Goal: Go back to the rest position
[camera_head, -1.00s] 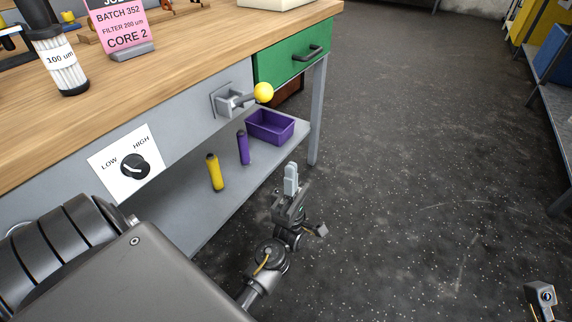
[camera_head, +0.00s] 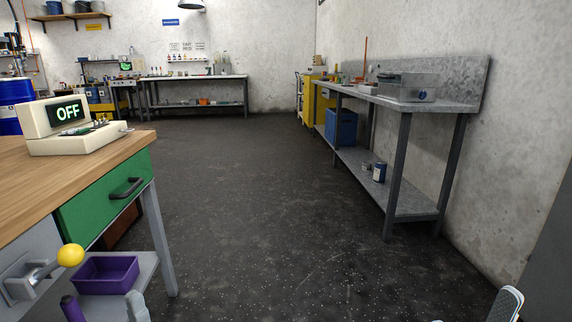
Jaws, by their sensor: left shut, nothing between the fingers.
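My left gripper (camera_head: 137,306) shows only its pale fingertips at the bottom edge of the head view. They are shut together with nothing held. They stand just in front of the purple bin (camera_head: 107,273) on the lower shelf of the workbench, apart from the yellow-knobbed lever (camera_head: 70,255). The rest of the left arm is below the picture. At the bottom right a small grey and dark piece of my right arm (camera_head: 506,304) shows; its fingers cannot be made out.
The workbench (camera_head: 75,165) with its shut green drawer (camera_head: 105,200) fills the left. An instrument reading OFF (camera_head: 68,122) stands on it. A grey metal table (camera_head: 440,100) stands along the right wall. The dark floor between them is clear.

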